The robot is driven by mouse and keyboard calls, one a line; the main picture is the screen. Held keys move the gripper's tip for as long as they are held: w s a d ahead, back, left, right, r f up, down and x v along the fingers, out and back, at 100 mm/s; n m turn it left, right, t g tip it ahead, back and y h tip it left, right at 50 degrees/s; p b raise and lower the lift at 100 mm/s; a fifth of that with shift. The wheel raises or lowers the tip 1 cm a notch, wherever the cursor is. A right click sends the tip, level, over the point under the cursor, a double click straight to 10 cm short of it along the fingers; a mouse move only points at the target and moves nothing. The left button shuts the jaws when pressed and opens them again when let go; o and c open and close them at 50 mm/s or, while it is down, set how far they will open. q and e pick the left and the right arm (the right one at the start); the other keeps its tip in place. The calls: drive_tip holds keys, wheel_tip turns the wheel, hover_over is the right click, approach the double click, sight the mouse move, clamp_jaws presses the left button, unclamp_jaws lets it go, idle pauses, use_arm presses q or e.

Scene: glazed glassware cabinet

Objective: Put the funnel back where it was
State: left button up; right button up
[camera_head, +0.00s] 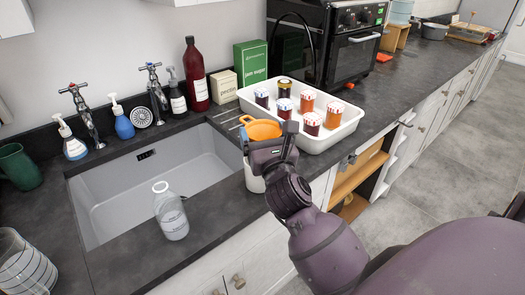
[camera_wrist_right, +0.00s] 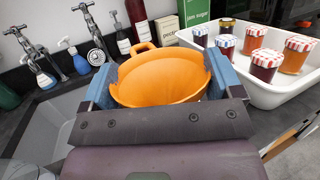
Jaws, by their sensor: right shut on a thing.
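The orange funnel (camera_head: 262,129) is at the right end of the sink, near the counter's front edge. My right gripper (camera_head: 268,143) is shut on it. In the right wrist view the funnel's wide bowl (camera_wrist_right: 160,80) sits between the two blue fingers, with its mouth upward and its loop handle on the far side. A white container (camera_head: 254,181) shows below the funnel and gripper. I cannot tell whether the funnel touches it, as the gripper hides the lower part. My left gripper is not in view.
A white tray (camera_head: 336,137) with several jam jars stands close to the right of the funnel. A clear bottle (camera_head: 171,212) stands at the sink's front edge. The grey sink (camera_head: 120,199) lies to the left. Soap bottles, taps and a green sugar box (camera_head: 251,63) line the back.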

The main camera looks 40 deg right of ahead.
wheel_tip(320, 180, down, 4)
drive_tip(key=shift+r+b, duration=0.15)
drive_tip(key=shift+b, duration=0.5)
drive_tip(key=shift+f, duration=0.6)
drive_tip(key=shift+f+b, duration=0.3)
drive_tip(key=shift+b, duration=0.05)
drive_tip(key=o, duration=0.8)
drive_tip(key=shift+r, duration=0.1)
